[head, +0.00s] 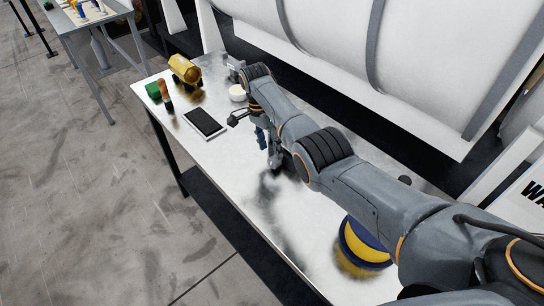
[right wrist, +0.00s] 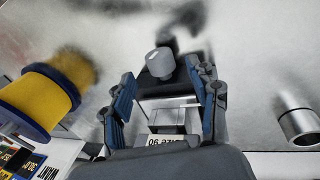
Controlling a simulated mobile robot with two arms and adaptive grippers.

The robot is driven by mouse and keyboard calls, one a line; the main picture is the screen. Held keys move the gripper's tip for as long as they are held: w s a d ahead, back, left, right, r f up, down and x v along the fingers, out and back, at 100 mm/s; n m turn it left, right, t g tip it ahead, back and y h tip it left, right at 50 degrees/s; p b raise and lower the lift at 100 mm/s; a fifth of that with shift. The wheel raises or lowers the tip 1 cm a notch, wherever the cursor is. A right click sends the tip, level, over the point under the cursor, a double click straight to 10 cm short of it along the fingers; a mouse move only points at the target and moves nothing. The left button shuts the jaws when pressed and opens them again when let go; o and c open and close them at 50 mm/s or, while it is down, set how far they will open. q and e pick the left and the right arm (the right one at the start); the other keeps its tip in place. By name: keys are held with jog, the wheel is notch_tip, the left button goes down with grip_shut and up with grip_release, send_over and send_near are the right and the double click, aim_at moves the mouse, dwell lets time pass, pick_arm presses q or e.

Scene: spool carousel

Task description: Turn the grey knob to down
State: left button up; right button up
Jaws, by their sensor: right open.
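The grey knob (right wrist: 160,63) shows in the right wrist view as a short light-grey cylinder with a small white mark at its upper rim, on a dark base. My right gripper (right wrist: 160,74) is open, with one blue finger on each side of the knob and visible gaps between. I cannot tell how far the fingertips are from it in depth. In the head view, my right gripper (head: 268,150) points down over the metal table (head: 240,185), and the knob is not clearly visible behind my arm. My left gripper is not in view.
A blue-and-yellow spool (head: 362,245) is on the table beneath my right arm. A metal cylinder (right wrist: 298,118) stands right of the gripper.

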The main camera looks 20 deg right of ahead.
jog(key=v, duration=0.7)
jog(key=shift+a, duration=0.1)
jog(key=t+y+p, duration=0.2)
jog(key=t+p, duration=0.2)
jog(key=t, duration=0.3)
send_near(276, 161)
jog(key=x, duration=0.3)
jog(key=p+x, duration=0.1)
jog(key=x, duration=0.2)
jog(key=p+x, duration=0.1)
jog(key=x, duration=0.3)
jog(key=shift+w+d, duration=0.3)
jog(key=shift+c, duration=0.3)
jog(key=c, duration=1.1)
